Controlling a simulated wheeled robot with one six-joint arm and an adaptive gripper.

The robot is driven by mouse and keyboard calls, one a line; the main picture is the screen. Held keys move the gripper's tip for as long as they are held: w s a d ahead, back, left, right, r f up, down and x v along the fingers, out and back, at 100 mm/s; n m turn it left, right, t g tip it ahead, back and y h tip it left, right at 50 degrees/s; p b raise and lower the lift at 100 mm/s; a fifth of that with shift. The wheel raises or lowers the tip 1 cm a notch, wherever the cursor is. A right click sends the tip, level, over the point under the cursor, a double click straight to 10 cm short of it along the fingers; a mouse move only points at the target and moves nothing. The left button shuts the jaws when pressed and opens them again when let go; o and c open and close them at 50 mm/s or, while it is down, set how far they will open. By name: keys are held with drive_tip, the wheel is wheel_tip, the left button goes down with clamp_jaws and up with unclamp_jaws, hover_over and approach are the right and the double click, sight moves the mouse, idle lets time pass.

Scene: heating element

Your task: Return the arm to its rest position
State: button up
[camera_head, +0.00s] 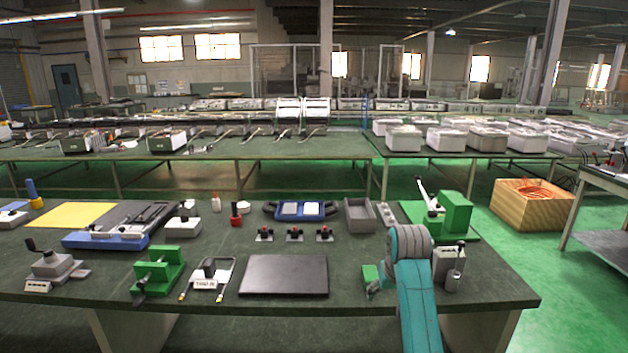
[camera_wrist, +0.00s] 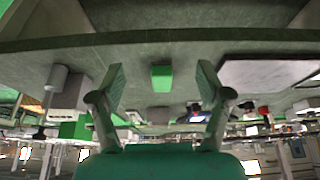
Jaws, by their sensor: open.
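My arm (camera_head: 412,290), teal with a grey joint, reaches in over the front right of the workbench in the head view. My gripper (camera_wrist: 161,82) shows in the wrist view with its two fingers spread wide and nothing held between them. In the head view only part of the gripper (camera_head: 377,285) shows at the left of the arm; the rest is hidden by the arm. A small green block (camera_head: 370,273) lies beside it on the bench. The block also shows in the wrist view (camera_wrist: 161,84), beyond the gap between the fingers and apart from them.
A dark flat plate (camera_head: 284,275) lies left of the arm. A grey box with a bottle (camera_head: 452,275) stands close to its right. A green machine (camera_head: 452,213) stands behind. The bench's front edge runs below.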

drive_tip(key=s+f+t, duration=0.2)
drive_tip(key=s+f, duration=0.6)
drive_tip(key=f, duration=0.5)
drive_tip(key=s+f+t, duration=0.1)
drive_tip(key=s+f, duration=0.8)
drive_tip(key=f, duration=0.3)
drive_tip(key=s+f+t, duration=0.2)
drive_tip(key=s+f, duration=0.2)
drive_tip(key=s, duration=0.6)
drive_tip(key=s+r+t, duration=0.1)
drive_tip(key=s+r, duration=0.1)
drive_tip(key=s, duration=0.8)
drive_tip(key=s+r+t, duration=0.2)
drive_tip(key=s, duration=0.9)
drive_tip(key=s+r+t, duration=0.2)
drive_tip(key=s+r, duration=1.2)
drive_tip(key=r, duration=0.1)
